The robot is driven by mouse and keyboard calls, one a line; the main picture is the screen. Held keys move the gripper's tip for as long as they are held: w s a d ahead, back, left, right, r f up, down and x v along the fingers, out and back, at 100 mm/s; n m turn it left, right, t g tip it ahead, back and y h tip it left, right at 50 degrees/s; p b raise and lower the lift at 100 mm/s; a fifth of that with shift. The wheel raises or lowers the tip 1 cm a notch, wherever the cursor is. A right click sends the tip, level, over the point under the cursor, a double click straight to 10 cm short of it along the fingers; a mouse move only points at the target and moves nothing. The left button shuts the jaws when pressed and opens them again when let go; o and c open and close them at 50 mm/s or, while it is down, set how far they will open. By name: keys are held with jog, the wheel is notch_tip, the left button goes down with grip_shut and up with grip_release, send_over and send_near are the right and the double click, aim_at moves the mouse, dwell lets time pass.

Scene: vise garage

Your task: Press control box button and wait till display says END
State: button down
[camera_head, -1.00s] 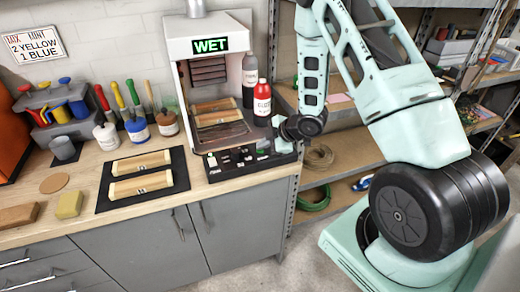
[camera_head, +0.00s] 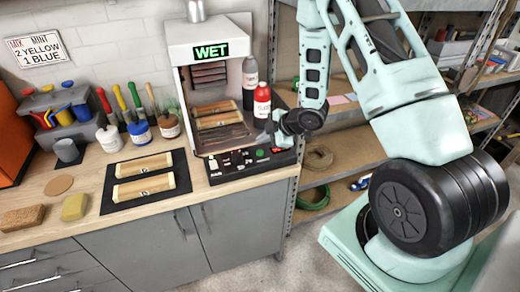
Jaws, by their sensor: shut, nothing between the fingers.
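The control box (camera_head: 225,172) is a low black panel at the front of a white drying booth (camera_head: 192,50). A green button (camera_head: 260,153) shows toward its right side, with several small controls beside it. The booth's display (camera_head: 211,51) reads WET in green. My gripper (camera_head: 270,130) is shut and empty, just above the right part of the control box. Its fingertips are small and partly hidden against the bottle and booth, so I cannot tell whether they touch anything. Wooden pieces (camera_head: 218,120) lie inside the booth.
A black mat (camera_head: 112,201) with two wooden pieces lies left of the control box. Paint jars (camera_head: 139,132) stand behind it. Shelving (camera_head: 340,150) is on the right.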

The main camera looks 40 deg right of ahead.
jog(key=shift+r+p, duration=0.85)
jog(key=shift+r, duration=0.65)
jog(key=shift+f, duration=0.1)
jog(key=s+a+r+m+g+h+b, duration=0.1)
jog(key=s+a+r+m+g+b, duration=0.2)
jog(key=a, duration=0.6)
jog(key=s+a+r+m+h+b, duration=0.1)
jog(key=s+a+r, duration=0.3)
jog(key=a, duration=0.5)
jog(key=s+a+r+g+b, duration=0.1)
jog(key=s+a, duration=0.2)
jog(key=s, duration=0.4)
jog(key=s+a+r+m+g+h+b, duration=0.1)
jog(key=s+a+r+g, duration=0.1)
jog(key=s, duration=0.6)
jog(key=s+a+r+m+g+b, duration=0.1)
jog(key=s+a+g, duration=0.1)
jog(key=s+a, duration=0.2)
jog(key=s, duration=0.3)
jog(key=shift+s+r, duration=0.35)
jog(key=shift+r, duration=0.05)
dwell(2.0)
